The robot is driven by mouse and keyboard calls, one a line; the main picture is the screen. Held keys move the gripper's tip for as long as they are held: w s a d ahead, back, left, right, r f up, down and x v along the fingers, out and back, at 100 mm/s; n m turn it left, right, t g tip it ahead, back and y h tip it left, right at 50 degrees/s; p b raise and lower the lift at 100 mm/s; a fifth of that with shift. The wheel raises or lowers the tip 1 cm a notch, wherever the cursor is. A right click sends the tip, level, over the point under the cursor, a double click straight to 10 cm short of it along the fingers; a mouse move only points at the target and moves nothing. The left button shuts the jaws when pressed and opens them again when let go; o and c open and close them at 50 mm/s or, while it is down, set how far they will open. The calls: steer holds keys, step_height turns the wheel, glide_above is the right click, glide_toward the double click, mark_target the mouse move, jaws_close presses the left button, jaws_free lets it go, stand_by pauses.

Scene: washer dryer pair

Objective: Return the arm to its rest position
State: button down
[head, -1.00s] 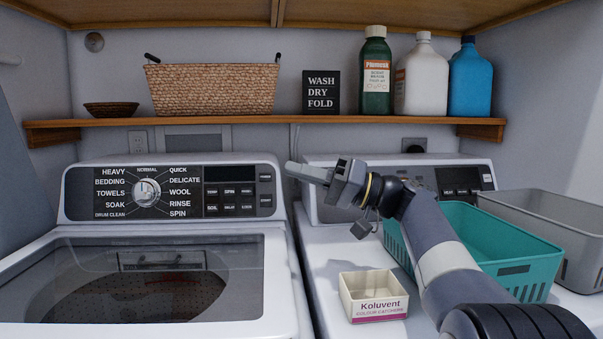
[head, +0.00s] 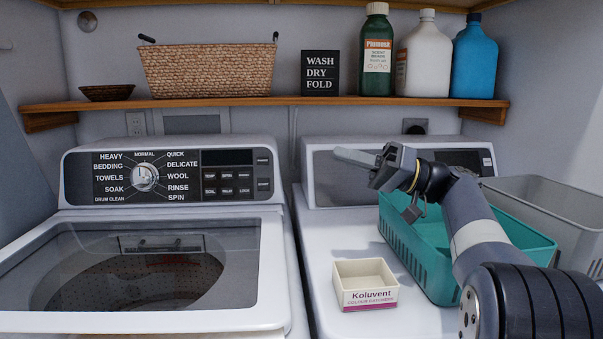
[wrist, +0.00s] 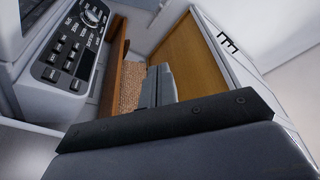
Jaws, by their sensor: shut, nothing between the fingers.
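My gripper (head: 358,157) is shut and empty. In the head view it hangs in the air in front of the dryer's control panel (head: 325,178), pointing left. My arm reaches up to it from the lower right, over the teal basket. In the wrist view my gripper's fingers (wrist: 158,85) point toward the wicker basket (wrist: 129,88) and the wooden shelf, with clear space around them.
On the dryer top (head: 345,235) are an open Koluvent box (head: 366,285), a teal basket (head: 430,262) and a grey basket (head: 565,215). The washer (head: 130,320) stands left. The shelf (head: 250,101) above holds a wicker basket (head: 208,71), a sign and bottles.

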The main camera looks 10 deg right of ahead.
steer(key=shift+a, duration=0.1)
steer(key=a+b, duration=0.3)
steer(key=a, duration=0.6)
steer(key=shift+a+f, duration=0.15)
steer(key=shift+f, duration=0.15)
steer(key=shift+r, duration=0.1)
